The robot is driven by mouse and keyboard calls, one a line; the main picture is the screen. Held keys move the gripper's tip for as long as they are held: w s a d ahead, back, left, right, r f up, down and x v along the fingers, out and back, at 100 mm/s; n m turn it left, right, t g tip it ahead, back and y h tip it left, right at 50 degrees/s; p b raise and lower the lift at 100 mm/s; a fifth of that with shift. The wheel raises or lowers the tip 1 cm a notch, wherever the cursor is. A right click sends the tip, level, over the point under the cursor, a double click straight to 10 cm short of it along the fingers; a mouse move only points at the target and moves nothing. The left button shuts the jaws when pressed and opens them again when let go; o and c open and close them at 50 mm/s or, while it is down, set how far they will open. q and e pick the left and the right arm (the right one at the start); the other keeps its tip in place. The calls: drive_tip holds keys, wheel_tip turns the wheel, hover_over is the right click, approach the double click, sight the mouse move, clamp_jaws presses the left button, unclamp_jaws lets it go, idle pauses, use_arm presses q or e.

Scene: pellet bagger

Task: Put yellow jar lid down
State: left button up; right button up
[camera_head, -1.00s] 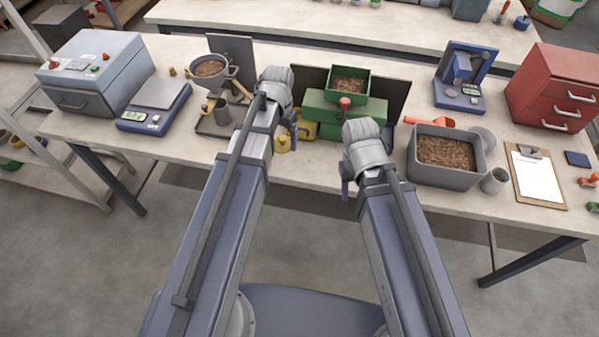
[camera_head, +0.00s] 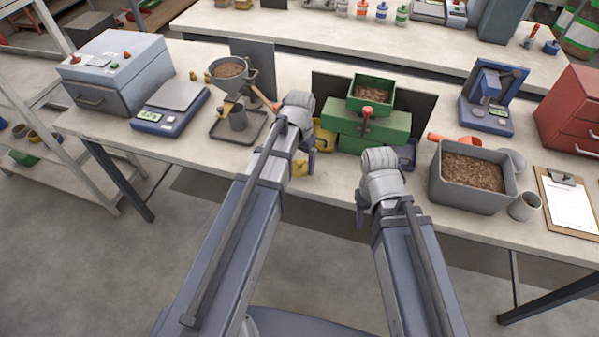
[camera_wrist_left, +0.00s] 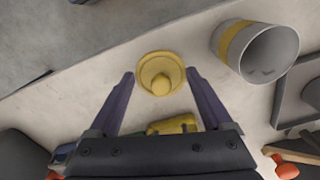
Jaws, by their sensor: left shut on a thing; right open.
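The yellow jar lid (camera_wrist_left: 160,76), round with a raised knob, is between the two fingers of my left gripper (camera_wrist_left: 160,84) in the left wrist view. The gripper is shut on it, above the pale tabletop; I cannot tell whether the lid touches the table. In the head view part of the lid (camera_head: 300,168) shows beside my left gripper (camera_head: 308,160). A grey jar with a yellow band (camera_wrist_left: 256,48) is right of the lid in the wrist view; my arm seems to hide it in the head view. My right gripper (camera_head: 362,210) is open near the table's front edge.
A green press (camera_head: 366,132) with a filled hopper stands behind the grippers. A funnel stand (camera_head: 230,72) over a dark tray (camera_head: 222,135) is at left. A grey bin of pellets (camera_head: 470,205) is at right. A yellow object (camera_wrist_left: 172,125) lies close behind the lid.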

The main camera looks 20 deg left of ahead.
sight(299, 165)
use_arm(q)
wheel_tip(299, 165, down, 4)
drive_tip(key=b, duration=0.3)
drive_tip(key=shift+r, duration=0.25)
drive_tip(key=o, duration=1.1)
wheel_tip(299, 165, up, 12)
drive_tip(key=p, duration=1.2)
